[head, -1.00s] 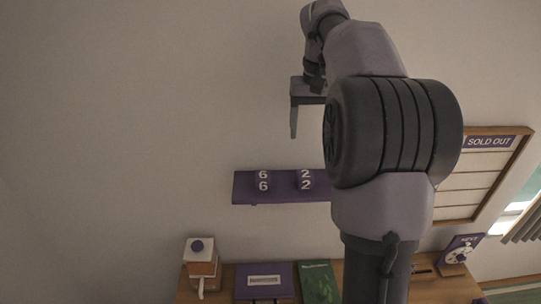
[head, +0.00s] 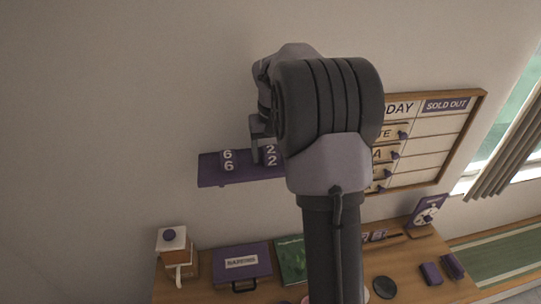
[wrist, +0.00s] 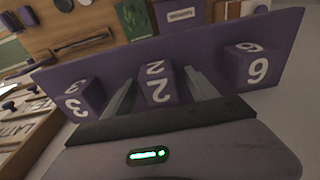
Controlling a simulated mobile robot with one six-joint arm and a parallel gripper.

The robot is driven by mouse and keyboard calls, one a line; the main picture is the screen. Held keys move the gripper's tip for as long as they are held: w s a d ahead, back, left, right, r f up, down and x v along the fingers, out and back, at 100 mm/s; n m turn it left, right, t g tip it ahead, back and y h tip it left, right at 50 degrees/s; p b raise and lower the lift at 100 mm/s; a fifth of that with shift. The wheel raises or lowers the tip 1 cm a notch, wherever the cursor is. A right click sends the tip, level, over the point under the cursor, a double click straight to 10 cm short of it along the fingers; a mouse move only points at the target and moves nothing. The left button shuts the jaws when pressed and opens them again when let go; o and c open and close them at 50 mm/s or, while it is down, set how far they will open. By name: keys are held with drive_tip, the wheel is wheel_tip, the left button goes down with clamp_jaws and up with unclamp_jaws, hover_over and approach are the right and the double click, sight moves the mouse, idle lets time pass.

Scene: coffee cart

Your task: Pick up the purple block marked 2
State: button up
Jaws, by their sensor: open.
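The purple block marked 2 (head: 271,155) sits on a purple wall shelf (head: 210,172), right of a block marked 6 (head: 229,160). In the head view, my gripper (head: 257,148) is at the shelf, and my arm hides part of it. In the wrist view, the block marked 2 (wrist: 157,84) lies between the two open fingers of my gripper (wrist: 161,80), with one finger on each side of it. I cannot tell whether either finger touches it.
In the wrist view, a block marked 3 (wrist: 83,97) stands left and the block marked 6 (wrist: 250,66) right, on the same shelf (wrist: 215,40). A menu board (head: 478,98) hangs to the right. Below is a wooden counter (head: 350,285) holding several items.

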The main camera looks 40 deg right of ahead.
drive_tip(key=c, duration=1.5)
drive_tip(key=shift+o, duration=0.2)
drive_tip(key=shift+r, duration=0.1)
drive_tip(key=shift+r, duration=0.1)
